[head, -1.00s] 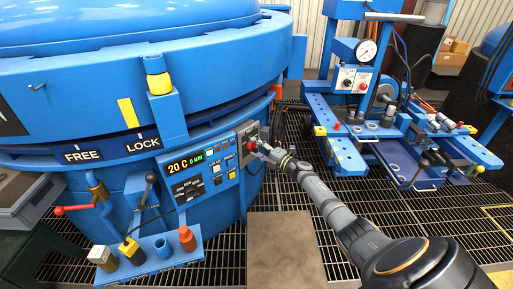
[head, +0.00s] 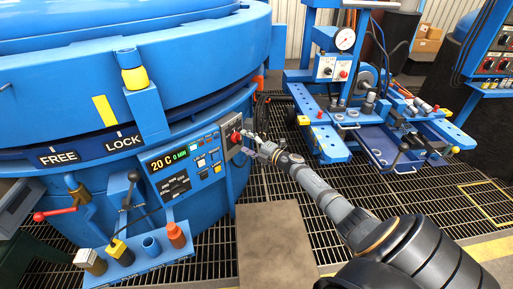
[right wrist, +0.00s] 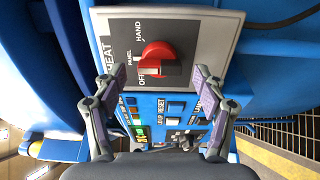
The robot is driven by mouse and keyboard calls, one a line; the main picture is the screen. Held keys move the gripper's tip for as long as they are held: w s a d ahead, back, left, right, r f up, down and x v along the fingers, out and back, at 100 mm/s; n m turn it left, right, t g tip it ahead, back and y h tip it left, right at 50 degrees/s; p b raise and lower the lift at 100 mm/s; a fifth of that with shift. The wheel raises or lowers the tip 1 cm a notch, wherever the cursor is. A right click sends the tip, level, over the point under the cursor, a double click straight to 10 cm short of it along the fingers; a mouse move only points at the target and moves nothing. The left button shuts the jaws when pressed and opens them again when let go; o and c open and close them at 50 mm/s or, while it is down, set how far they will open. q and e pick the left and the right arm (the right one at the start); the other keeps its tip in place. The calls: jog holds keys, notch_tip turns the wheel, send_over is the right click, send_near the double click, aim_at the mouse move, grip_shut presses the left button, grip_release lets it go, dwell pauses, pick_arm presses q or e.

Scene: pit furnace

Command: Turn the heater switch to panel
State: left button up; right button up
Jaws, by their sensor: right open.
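The heater switch is a red round knob (right wrist: 158,60) on a light grey plate (right wrist: 205,30) marked HEAT, with OFF, PANEL and HAND around the knob. I cannot tell for sure which mark it points to. In the head view the red knob (head: 235,137) is at the right end of the furnace's control panel. My right gripper (head: 254,145) is just right of it, apart from it. My left gripper is not in view.
The control panel (head: 185,172) reads 20 C. The FREE/LOCK strip (head: 90,149) and red-tipped lever (head: 58,212) are at left. A shelf (head: 140,262) carries several coloured pieces. A blue machine (head: 330,140) stands at right. Grated floor (head: 400,205) lies between.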

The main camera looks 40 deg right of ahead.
jog(key=v, duration=0.9)
jog(key=shift+s, duration=0.1)
